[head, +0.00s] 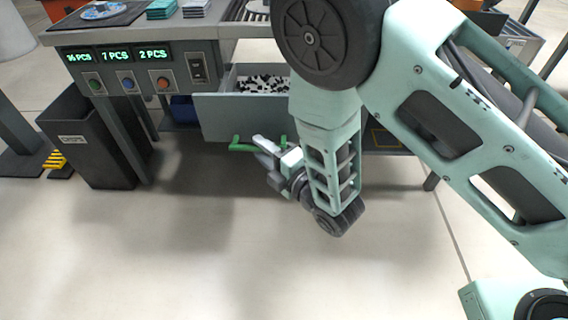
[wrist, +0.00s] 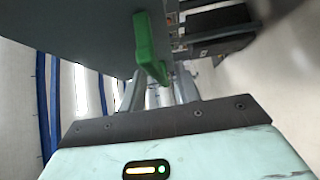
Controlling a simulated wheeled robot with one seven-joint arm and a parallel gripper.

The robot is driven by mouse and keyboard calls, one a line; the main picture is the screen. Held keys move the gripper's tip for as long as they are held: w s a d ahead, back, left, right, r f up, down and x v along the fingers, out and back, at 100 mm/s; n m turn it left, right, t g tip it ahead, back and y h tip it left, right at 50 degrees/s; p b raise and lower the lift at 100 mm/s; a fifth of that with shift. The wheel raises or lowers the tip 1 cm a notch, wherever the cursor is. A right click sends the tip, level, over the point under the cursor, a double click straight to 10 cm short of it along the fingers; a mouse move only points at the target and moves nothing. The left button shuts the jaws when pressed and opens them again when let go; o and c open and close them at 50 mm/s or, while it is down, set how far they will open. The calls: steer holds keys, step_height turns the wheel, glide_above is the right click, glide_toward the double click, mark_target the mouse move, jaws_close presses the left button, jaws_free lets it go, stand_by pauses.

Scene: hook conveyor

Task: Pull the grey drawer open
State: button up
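The grey drawer (head: 237,118) is pulled out from under the bench, and its inside shows from above. Its front carries a green bar handle (head: 243,147), partly covered by my gripper in the head view. My gripper (head: 259,148) is at the handle, below the drawer front. In the wrist view the handle (wrist: 151,50) stands just ahead of my fingertips (wrist: 158,85), in line with the space between them. The two fingers look apart. I see no clear grip on the bar, and contact cannot be told.
A dark bin (head: 95,140) stands at the left. Black-and-white pieces (head: 262,84) lie in the drawer. The floor in front is clear.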

steer(key=b+v, duration=0.2)
steer(key=v, duration=0.8)
steer(key=shift+b, duration=0.4)
steer(key=shift+s+d, duration=0.1)
